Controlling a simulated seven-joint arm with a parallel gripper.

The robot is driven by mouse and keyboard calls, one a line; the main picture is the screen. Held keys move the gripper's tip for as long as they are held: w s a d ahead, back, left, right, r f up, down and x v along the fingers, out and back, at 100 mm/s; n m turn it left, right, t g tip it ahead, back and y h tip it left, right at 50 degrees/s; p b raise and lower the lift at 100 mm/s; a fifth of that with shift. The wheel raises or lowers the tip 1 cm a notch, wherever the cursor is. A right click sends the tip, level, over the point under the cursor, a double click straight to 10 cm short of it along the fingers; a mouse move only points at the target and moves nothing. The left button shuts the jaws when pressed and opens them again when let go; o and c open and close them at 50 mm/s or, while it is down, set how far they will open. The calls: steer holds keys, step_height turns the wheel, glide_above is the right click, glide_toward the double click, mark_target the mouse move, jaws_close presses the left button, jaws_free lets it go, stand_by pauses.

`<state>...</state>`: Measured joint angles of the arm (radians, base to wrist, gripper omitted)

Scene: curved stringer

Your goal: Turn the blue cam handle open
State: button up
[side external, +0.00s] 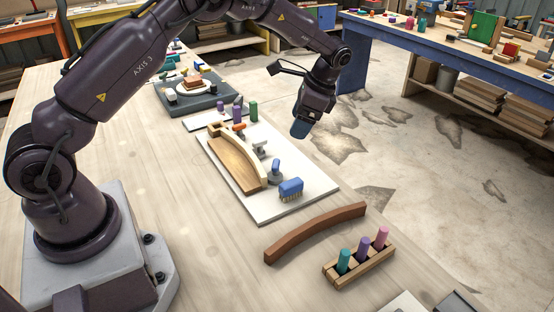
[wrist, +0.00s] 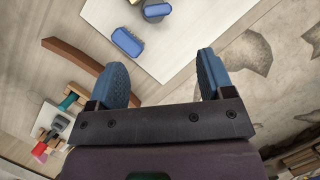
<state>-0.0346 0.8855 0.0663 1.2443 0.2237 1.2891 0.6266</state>
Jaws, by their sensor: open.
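The blue cam handle (side external: 275,167) stands on a clamp at the near end of the pale curved wooden form (side external: 257,172), on a white board (side external: 290,208). In the wrist view the handle (wrist: 156,9) shows at the top edge, partly cut off. My gripper (side external: 301,128) hangs above and to the right of the board in the side view, clear of the handle. In the wrist view its two blue fingers (wrist: 160,75) are spread apart with nothing between them. Whether the cam is locked is too small to tell.
A blue brush (side external: 291,187) lies close beside the handle. Orange (side external: 239,129) and grey (side external: 259,148) clamps stand along the form. A brown curved strip (side external: 316,232) and a peg rack (side external: 358,262) lie nearer. Pegs (side external: 253,111) stand behind.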

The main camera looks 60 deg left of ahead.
mark_target(276, 162)
steer(key=shift+m, duration=0.3)
steer(key=x, duration=1.3)
steer(key=shift+s+r, duration=0.1)
steer(key=shift+s, duration=0.1)
steer(key=shift+c, duration=0.2)
steer(key=c, duration=0.9)
